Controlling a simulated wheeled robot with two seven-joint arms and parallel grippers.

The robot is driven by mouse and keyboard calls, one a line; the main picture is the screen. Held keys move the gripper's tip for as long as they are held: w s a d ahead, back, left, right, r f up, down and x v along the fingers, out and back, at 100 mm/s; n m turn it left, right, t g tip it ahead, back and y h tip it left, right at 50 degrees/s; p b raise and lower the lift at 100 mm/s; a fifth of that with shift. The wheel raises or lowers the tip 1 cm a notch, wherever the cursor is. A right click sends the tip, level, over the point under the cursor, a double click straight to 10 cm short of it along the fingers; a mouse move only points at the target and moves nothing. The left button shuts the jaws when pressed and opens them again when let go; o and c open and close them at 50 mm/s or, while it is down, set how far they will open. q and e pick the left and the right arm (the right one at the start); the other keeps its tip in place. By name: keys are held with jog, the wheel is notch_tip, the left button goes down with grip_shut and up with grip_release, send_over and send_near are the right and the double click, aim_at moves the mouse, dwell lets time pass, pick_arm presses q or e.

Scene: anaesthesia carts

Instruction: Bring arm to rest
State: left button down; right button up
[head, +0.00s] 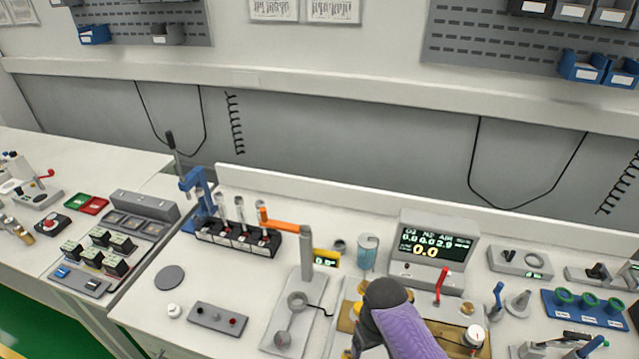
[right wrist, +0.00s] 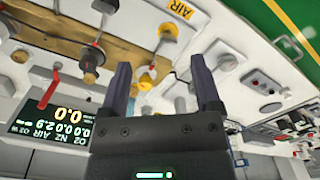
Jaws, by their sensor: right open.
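My right arm (head: 405,325), with a purple sleeve, comes in from the bottom edge of the head view over the middle of the bench. Its dark wrist hides part of the wooden board below, and the fingertips are not clear there. In the right wrist view my right gripper (right wrist: 161,85) is open, its two dark fingers apart with nothing between them. Beyond the fingers are the wooden board (right wrist: 60,40) with brass fittings and a yellow AIR label (right wrist: 177,8). My left gripper is not in view.
A grey monitor (head: 433,250) with a lit display stands behind my right arm, a red lever (head: 443,286) in front of it. A grey post (head: 306,252) with an orange arm stands left. Blue-based green rings (head: 590,302) lie right. Bare bench (head: 215,270) shows left.

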jog(key=s+d+r+m+t, duration=0.1)
jog(key=s+d+r+t, duration=0.1)
jog(key=s+r, duration=0.5)
jog(key=s+d+r+m+t, duration=0.1)
jog(key=s+d+r, duration=0.2)
jog(key=s, duration=0.8)
jog(key=s+f+g+b, duration=0.1)
jog(key=s+f+b, duration=0.2)
jog(key=f+b, duration=2.1)
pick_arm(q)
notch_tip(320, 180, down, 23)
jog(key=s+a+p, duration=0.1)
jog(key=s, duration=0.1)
pick_arm(e)
jog(key=s+d+f, duration=0.1)
jog(key=s+f, duration=0.3)
jog(key=f, duration=0.5)
jog(key=s+d+f+g, duration=0.1)
jog(key=s+f, duration=0.4)
jog(key=f, duration=0.4)
jog(key=s+f, duration=0.4)
jog(key=f, duration=0.6)
jog(key=shift+s+d+n, duration=0.15)
jog(key=shift+d+n, duration=0.15)
jog(key=shift+d, duration=0.1)
